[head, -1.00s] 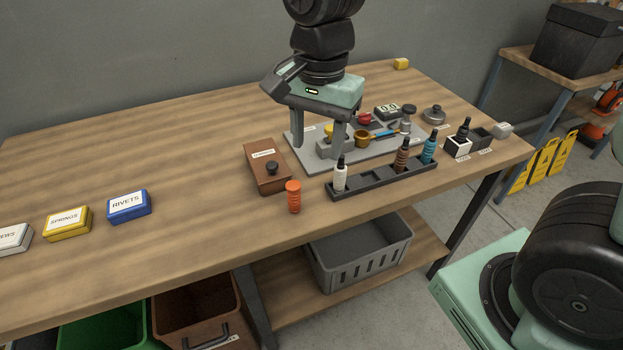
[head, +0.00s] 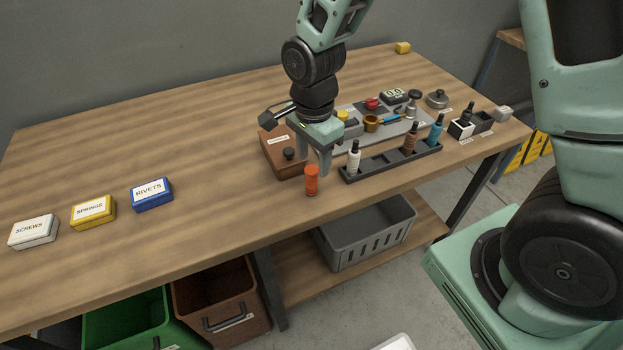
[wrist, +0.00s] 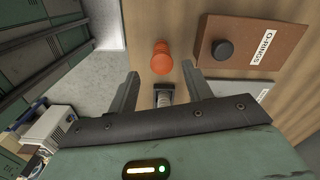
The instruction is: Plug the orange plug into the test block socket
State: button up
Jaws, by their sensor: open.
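The orange plug (head: 311,181) stands upright on the wooden bench near its front edge, just in front of the brown O-rings box. In the wrist view the plug (wrist: 161,60) shows from above, a little beyond the fingertips. My gripper (head: 313,163) is open and empty, pointing down just behind the plug and beside the box. In the wrist view its two fingers (wrist: 161,80) stand apart, with the plug centred beyond the gap. A grey block (head: 350,129) on the grey mat may be the test block; my gripper partly covers it and I cannot make out its socket.
The O-rings box (head: 276,157) is close to my gripper on the left. A dark rack (head: 385,166) with several bottles is close on the right. Screws (head: 33,232), springs (head: 93,211) and rivets (head: 152,194) boxes lie far left. The bench between is clear.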

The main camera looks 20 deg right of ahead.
aim_at(312, 171)
jog(key=shift+w+a+f+p, duration=0.1)
jog(key=shift+f+p, duration=0.65)
jog(key=shift+f, duration=2.05)
grip_shut()
